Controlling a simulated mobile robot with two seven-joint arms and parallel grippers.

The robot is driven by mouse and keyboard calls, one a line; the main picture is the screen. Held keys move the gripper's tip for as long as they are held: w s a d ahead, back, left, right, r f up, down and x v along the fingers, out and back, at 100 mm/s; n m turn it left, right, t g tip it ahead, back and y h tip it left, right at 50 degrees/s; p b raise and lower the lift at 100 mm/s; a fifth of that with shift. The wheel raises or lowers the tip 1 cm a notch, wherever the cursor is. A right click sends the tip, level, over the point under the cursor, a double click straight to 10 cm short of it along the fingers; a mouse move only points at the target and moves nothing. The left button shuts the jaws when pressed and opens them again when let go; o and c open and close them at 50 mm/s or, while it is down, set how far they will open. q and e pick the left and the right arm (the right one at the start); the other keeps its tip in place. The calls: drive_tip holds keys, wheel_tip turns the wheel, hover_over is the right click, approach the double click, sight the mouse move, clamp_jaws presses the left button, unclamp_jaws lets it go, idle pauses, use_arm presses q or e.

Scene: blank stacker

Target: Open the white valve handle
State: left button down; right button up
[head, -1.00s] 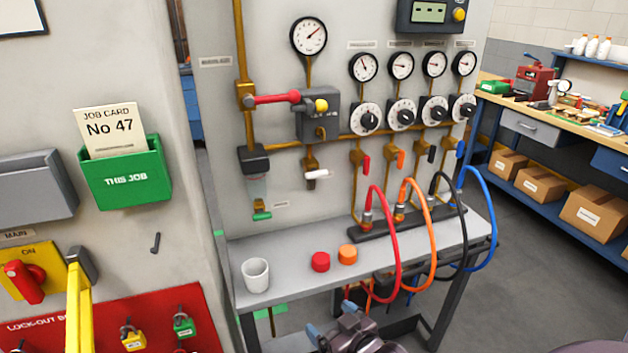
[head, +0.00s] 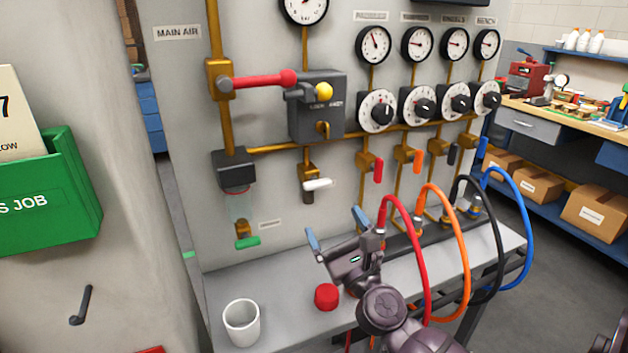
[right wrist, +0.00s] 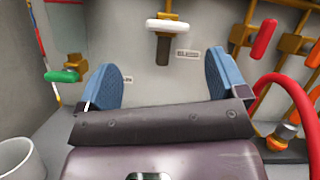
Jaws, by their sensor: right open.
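The white valve handle (head: 317,184) is a short white bar on a brass fitting below the grey lock-out box, lying crosswise to its pipe. It also shows in the right wrist view (right wrist: 167,26), at the top, beyond my fingertips. My right gripper (head: 336,228) is open and empty, below and a little right of the handle and apart from it. Its two blue fingers also show in the right wrist view (right wrist: 163,78), spread wide to either side of the space below the handle. My left gripper is not in view.
A green handle (head: 247,242) hangs left of the white one. A red hose (head: 420,270) and other hoses arch close to the right of my gripper. A white cup (head: 241,323) and a red cap (head: 326,297) stand on the shelf (head: 280,290).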

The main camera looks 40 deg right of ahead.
sight(319, 187)
drive_tip(key=w+d+r+m, duration=0.1)
drive_tip(key=w, duration=0.1)
drive_tip(key=w+r+m+p, duration=0.1)
drive_tip(key=w, duration=0.2)
drive_tip(key=w+d+r+m+p, duration=0.1)
drive_tip(key=w, duration=0.2)
drive_tip(key=shift+w+d+r+m+h, duration=0.2)
drive_tip(key=shift+d+r+m+h, duration=0.1)
drive_tip(key=shift+d+m, duration=0.1)
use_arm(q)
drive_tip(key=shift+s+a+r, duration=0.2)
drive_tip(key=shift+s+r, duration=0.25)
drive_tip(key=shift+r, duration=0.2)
use_arm(e)
drive_tip(key=shift+w+r, duration=0.15)
drive_tip(key=shift+w, duration=0.4)
drive_tip(key=c, duration=0.7)
drive_tip(key=shift+c, duration=1.2)
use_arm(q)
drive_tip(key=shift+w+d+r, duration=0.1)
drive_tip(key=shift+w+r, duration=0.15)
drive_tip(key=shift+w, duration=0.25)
